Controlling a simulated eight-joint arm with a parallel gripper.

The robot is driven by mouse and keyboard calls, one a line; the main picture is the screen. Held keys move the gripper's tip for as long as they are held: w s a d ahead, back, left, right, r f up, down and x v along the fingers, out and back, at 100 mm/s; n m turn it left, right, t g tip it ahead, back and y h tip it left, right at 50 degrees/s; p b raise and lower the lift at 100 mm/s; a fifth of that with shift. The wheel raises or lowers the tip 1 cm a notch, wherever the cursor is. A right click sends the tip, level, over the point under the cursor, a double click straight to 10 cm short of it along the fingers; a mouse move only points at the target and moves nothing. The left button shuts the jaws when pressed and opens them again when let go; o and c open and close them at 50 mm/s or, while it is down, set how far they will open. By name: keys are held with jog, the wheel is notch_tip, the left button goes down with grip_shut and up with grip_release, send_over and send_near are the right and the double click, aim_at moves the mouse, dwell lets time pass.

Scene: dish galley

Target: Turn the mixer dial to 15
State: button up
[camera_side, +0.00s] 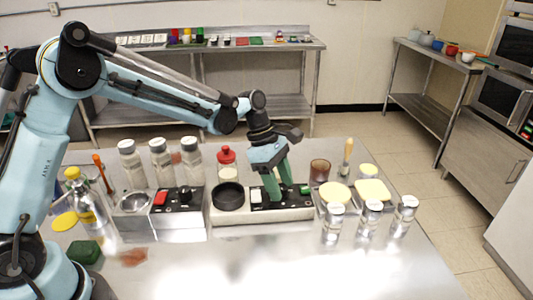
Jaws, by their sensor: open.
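My gripper (281,190) points down with its two green fingers apart, over the black control panel (258,196) of a pale, low appliance (234,217). A round black dish (230,197) sits on the left of this appliance. A green button (305,190) shows at the right end of the panel. The fingers hide part of the panel, and I cannot tell whether they touch a dial. To the left, a steel unit (178,225) has a red switch (161,198) and a black knob (184,195). No numbers are readable, and I cannot tell which unit is the mixer.
White-lidded jars (161,163) and a red-capped jar (227,165) stand behind. Several steel shakers (370,218) stand in front at the right, near yellow-topped containers (335,193) and a brown cup (319,170). The front middle of the steel table (300,262) is clear.

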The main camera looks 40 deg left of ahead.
jog(key=c, duration=1)
jog(key=shift+c, duration=0.2)
